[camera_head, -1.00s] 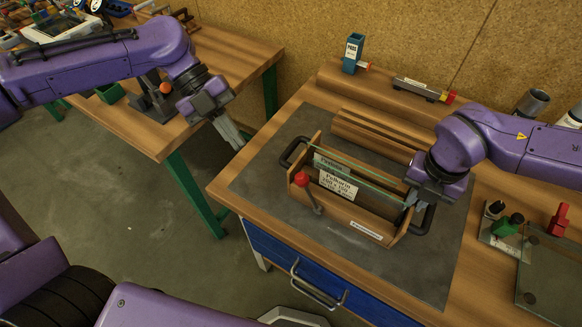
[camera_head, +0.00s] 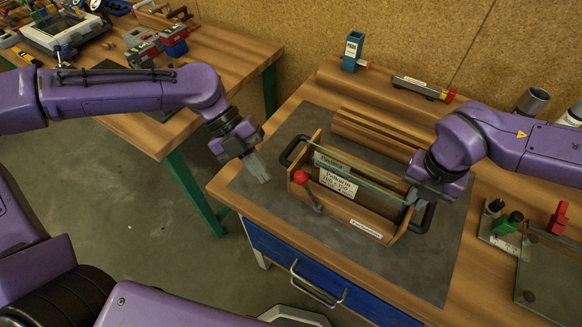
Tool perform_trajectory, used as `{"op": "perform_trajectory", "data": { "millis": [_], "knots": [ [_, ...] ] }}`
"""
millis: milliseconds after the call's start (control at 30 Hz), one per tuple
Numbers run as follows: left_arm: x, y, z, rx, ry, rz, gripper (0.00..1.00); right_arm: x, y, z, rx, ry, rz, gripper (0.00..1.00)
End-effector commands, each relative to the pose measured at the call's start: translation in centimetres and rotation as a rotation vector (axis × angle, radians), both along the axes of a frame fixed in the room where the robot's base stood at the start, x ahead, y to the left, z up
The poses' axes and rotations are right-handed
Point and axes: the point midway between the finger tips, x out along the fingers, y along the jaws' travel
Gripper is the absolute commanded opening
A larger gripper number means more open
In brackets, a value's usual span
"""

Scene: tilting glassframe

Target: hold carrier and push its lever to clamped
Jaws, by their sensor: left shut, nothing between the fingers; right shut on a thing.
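The wooden carrier (camera_head: 350,220) stands on the grey mat of the workbench, with a glass pane (camera_head: 352,167) and paper labels in it and a black handle at each end. Its lever (camera_head: 311,192) has a red knob (camera_head: 300,177) and sits at the carrier's left front, the rod slanting down to the right from the knob. My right gripper (camera_head: 410,200) is shut on the carrier's right end; its fingertips are partly hidden, so the exact part held is unclear. My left gripper (camera_head: 264,179) is shut and empty, left of the red knob and apart from it.
A wooden block with grooves (camera_head: 375,135) lies behind the carrier. A blue-green box (camera_head: 352,52) stands at the back. A green-knobbed fixture (camera_head: 507,225) and a red clamp (camera_head: 558,218) are at the right. Bare mat (camera_head: 265,205) lies left of the carrier.

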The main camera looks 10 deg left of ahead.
Motion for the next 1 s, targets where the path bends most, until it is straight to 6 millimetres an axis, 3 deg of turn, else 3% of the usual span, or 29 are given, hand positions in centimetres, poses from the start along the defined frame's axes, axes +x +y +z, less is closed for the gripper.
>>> {"op": "perform_trajectory", "data": {
  "millis": [33, 300, 1000],
  "knots": [
    [-0.4, -0.6, -0.8, 0.001, 0.004, -0.002, 0.0, 0.0, 0.0, 0.1, 0.001, -0.001, 0.001, 0.0],
    [0.7, -4.0, 0.0, 0.001, -0.002, -0.002, 0.0, 0.0, 0.0, 0.1, 0.001, -0.001, 0.0, 0.0],
    [0.8, -4.4, 0.2, 0.005, -0.002, 0.0, 0.0, 0.0, 0.0, 0.1, 0.001, -0.001, 0.0, 0.0]
  ]
}}
